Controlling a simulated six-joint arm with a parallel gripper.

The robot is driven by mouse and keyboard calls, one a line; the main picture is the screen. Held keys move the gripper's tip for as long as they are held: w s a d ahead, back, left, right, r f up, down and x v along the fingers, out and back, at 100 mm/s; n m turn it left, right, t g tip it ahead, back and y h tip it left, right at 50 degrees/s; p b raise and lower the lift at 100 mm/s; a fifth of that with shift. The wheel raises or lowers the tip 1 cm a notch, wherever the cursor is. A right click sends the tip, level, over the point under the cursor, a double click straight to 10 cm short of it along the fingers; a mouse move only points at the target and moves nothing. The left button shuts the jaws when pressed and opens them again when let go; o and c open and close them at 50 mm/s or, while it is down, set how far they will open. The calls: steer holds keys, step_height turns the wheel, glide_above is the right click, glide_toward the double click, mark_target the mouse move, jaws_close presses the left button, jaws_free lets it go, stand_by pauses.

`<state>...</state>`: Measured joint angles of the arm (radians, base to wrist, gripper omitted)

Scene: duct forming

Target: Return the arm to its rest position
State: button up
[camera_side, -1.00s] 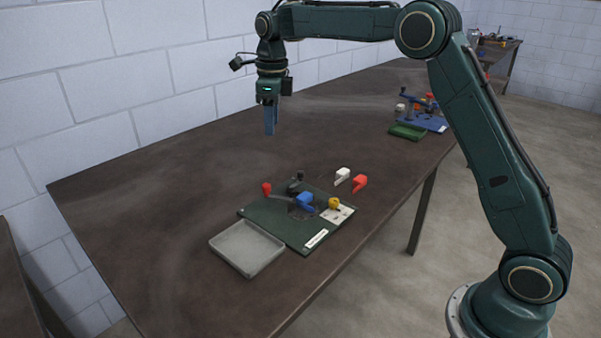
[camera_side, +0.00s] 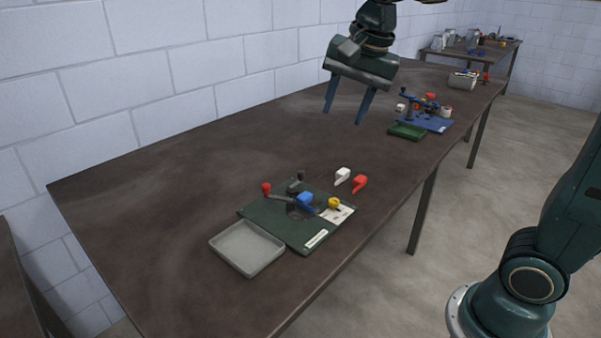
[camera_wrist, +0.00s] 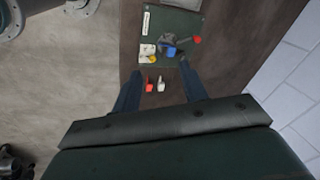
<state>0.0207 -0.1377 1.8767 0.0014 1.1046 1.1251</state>
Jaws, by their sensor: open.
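My gripper (camera_side: 346,108) is open and empty, high above the back part of the brown table (camera_side: 170,220) in the side view. Its two blue fingers are spread wide and point down, slightly tilted. In the wrist view my gripper (camera_wrist: 160,85) shows its fingers apart with nothing held between them. A green forming board (camera_side: 262,212) lies on the table well below and in front of it, with a red-knobbed lever (camera_side: 266,188), a blue part (camera_side: 305,201) and a yellow knob (camera_side: 334,203). The board also shows at the top of the wrist view (camera_wrist: 186,22).
A grey tray (camera_side: 246,247) sits beside the board. A white piece (camera_side: 342,175) and a red piece (camera_side: 360,182) lie loose behind it. A blue fixture (camera_side: 428,122) and a green tray (camera_side: 407,132) stand further back. A block wall (camera_side: 150,60) runs along the left.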

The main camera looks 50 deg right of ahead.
steer(key=s+f+n+t, duration=0.1)
steer(key=s+f+n, duration=0.2)
steer(key=s+n, duration=0.3)
steer(key=s+f+n+t, duration=0.1)
steer(key=s+f+n, duration=0.2)
steer(key=s+n, duration=0.4)
steer(key=s, duration=0.4)
steer(key=shift+s+a+f, duration=0.15)
steer(key=shift+a+f, duration=0.2)
steer(key=shift+f, duration=0.05)
